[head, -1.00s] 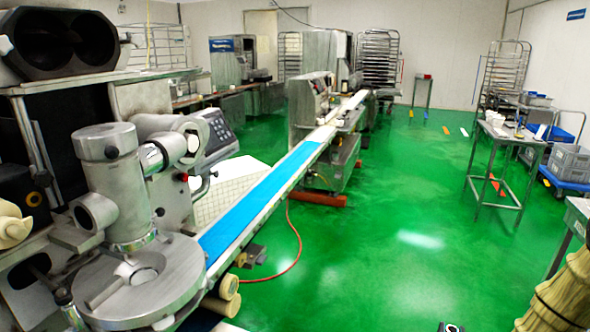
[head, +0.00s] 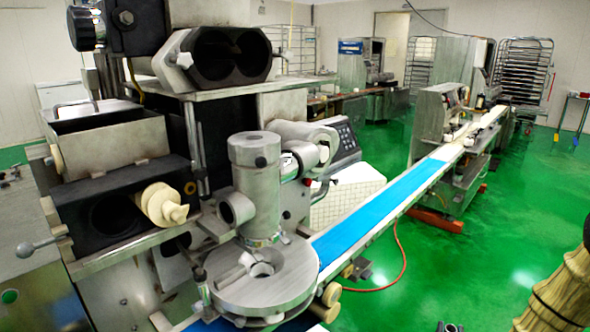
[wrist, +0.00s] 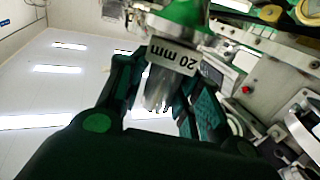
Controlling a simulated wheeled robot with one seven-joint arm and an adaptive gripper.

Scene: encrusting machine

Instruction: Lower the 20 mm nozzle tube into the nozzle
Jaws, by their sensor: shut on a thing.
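The encrusting machine's upright grey metal cylinder (head: 255,185) stands on a round metal plate (head: 265,290) in the head view. It looks like the nozzle housing, but I cannot tell where the nozzle's opening is. The label reads upside down in this view.
A blue conveyor belt (head: 380,205) runs from the machine toward the back right. A cream screw-shaped part (head: 165,205) sticks out at the machine's front left. A red hose (head: 400,260) lies on the green floor (head: 480,265), which is open on the right.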

